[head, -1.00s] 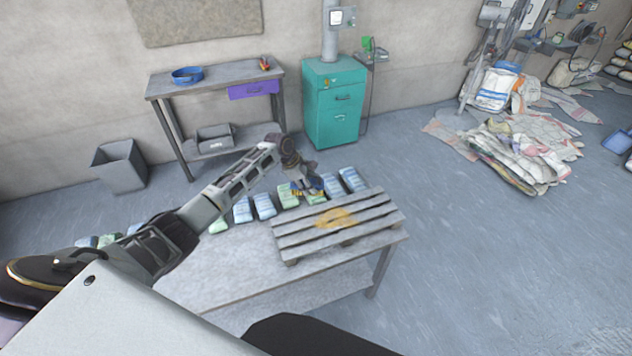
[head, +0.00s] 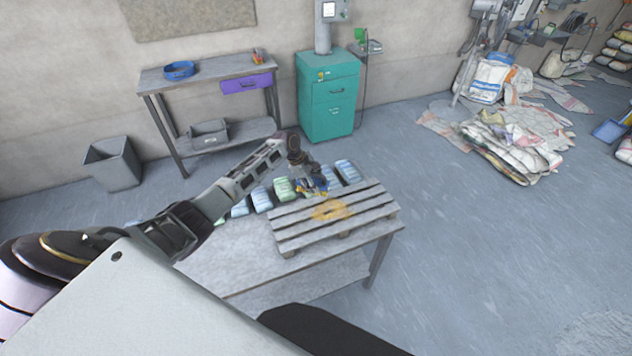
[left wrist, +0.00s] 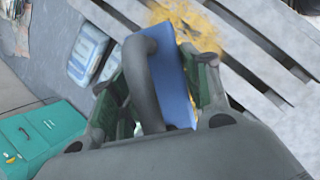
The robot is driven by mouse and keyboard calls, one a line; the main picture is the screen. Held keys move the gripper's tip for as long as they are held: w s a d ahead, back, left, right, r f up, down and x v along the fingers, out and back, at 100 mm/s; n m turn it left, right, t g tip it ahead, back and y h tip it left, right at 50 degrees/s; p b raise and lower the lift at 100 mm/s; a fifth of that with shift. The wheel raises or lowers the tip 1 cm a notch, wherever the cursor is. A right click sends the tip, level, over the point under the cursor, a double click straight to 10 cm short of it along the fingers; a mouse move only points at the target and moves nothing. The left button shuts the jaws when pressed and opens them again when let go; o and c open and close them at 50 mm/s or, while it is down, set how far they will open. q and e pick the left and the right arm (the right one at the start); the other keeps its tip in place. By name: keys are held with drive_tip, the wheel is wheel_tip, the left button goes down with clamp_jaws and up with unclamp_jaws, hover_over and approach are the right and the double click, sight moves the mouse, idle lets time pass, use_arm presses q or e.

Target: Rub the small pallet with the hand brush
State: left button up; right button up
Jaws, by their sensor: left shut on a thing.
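The small pallet (head: 365,206) is grey and slatted and lies on the near table. A patch of yellow powder (head: 331,209) is spread over its middle slats; it also shows in the left wrist view (left wrist: 190,18). My left gripper (head: 312,183) is at the pallet's far left edge, close to the powder. It is shut on the hand brush (left wrist: 172,85), which has a blue body and a dark grey handle. My right gripper is not in view.
Several blue and green packets (head: 262,199) lie in a row along the table's (head: 225,262) far edge, beside my left gripper. A teal cabinet (head: 328,105), a grey bin (head: 112,163) and a workbench (head: 208,77) stand by the wall.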

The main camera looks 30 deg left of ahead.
use_arm(q)
drive_tip(key=shift+m+g, duration=0.3)
drive_tip(key=shift+m, duration=0.6)
drive_tip(key=shift+s+f, duration=0.15)
